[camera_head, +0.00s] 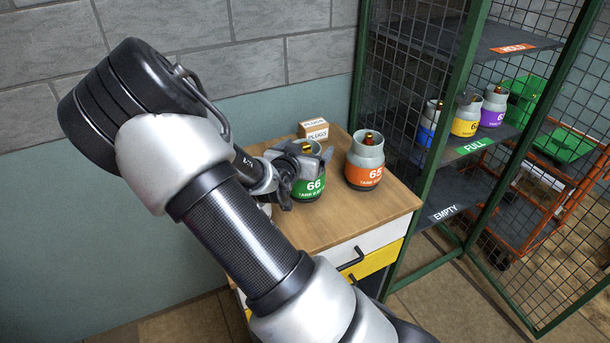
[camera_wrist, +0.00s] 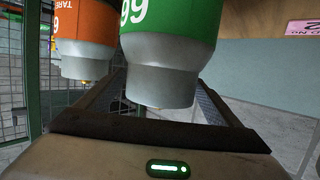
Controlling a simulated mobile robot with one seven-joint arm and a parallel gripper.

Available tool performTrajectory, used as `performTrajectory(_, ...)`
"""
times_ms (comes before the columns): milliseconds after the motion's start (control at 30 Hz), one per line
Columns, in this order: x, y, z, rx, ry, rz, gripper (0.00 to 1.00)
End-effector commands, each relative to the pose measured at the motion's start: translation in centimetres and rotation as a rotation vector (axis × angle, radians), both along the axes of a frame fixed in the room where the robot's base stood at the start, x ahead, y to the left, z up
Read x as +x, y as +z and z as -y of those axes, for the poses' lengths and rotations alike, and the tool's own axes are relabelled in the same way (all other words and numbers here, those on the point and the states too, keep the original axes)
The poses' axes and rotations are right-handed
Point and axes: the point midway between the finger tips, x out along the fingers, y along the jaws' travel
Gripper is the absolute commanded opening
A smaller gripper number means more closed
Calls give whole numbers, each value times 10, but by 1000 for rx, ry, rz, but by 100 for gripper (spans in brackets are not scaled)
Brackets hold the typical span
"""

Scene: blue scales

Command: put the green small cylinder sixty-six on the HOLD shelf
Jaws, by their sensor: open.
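The green small cylinder 66 (camera_head: 309,189) stands upright on the wooden top of a cabinet. It has a grey collar and a brass valve. My gripper (camera_head: 300,161) is at its upper part, with fingers open. In the wrist view, which looks upside down, the green cylinder (camera_wrist: 165,45) lies between the two open fingers of my gripper (camera_wrist: 152,100). I cannot tell whether either finger touches it. The HOLD shelf (camera_head: 435,30) is the top shelf of the green mesh cage, with an orange label. What I see of it is bare.
The orange cylinder 65 (camera_head: 365,165) stands close to the right of the green one. A PLUGS box (camera_head: 314,129) is behind. The FULL shelf (camera_head: 476,146) holds blue, yellow and purple cylinders. The EMPTY shelf (camera_head: 445,211) is below. The mesh door (camera_head: 545,175) stands open.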

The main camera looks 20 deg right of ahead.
Motion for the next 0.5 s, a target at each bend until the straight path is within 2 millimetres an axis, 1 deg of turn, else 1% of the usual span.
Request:
performTrajectory(33, 6, -3, 6, -1, -2, 0, 87)
performTrajectory(100, 12, -5, 11, -2, -2, 0, 87)
performTrajectory(200, 16, -7, 15, -1, 0, 1, 87)
performTrajectory(433, 17, -7, 15, 0, 0, 0, 87)
performTrajectory(500, 17, -7, 15, 0, 0, 0, 75)
